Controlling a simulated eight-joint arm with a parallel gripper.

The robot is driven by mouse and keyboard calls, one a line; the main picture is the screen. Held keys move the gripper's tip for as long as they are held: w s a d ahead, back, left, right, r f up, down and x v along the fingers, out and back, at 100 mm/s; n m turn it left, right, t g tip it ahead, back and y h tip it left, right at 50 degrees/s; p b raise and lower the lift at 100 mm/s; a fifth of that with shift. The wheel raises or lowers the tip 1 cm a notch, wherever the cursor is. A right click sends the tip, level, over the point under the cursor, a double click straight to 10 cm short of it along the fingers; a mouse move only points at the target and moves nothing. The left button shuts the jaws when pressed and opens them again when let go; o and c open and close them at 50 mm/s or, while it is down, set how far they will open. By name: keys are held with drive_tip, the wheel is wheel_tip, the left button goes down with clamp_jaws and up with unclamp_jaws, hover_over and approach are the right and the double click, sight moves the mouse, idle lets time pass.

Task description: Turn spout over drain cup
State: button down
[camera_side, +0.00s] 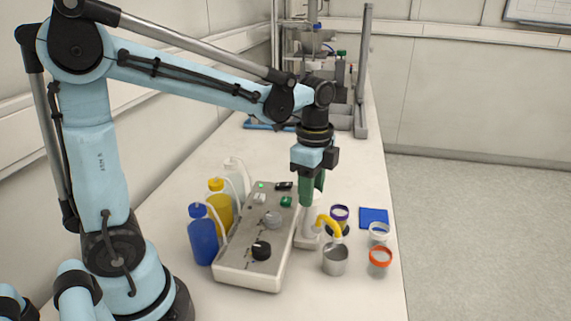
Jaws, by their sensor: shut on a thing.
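The yellow spout (330,224) curves out to the right from a pale upright body (311,228) beside the control box. Its free end hangs over the grey metal drain cup (335,260), just above the rim. My gripper (312,199) points straight down with green fingers around the top of the spout's pale upright body. It is shut on the spout there. The exact contact is partly hidden by the fingers.
A control box (250,278) with knobs stands left of the spout. Purple-rimmed (339,213), white-rimmed (379,230) and orange-rimmed (380,257) jars and a blue pad (374,217) lie near the bench's right edge.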

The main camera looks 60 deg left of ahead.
drive_tip(key=c, duration=0.6)
unclamp_jaws()
drive_tip(key=shift+c, duration=0.2)
wheel_tip(320, 180, up, 12)
idle(0.4)
drive_tip(key=s+d+f+n+t, duration=0.1)
drive_tip(key=s+f+n+t, duration=0.5)
drive_tip(key=f+n, duration=0.4)
drive_tip(key=n+t, duration=0.1)
drive_tip(key=n, duration=0.1)
drive_tip(key=shift+s+d+f+n, duration=0.15)
drive_tip(key=shift+s+f+n, duration=0.15)
drive_tip(key=shift+s+n, duration=0.1)
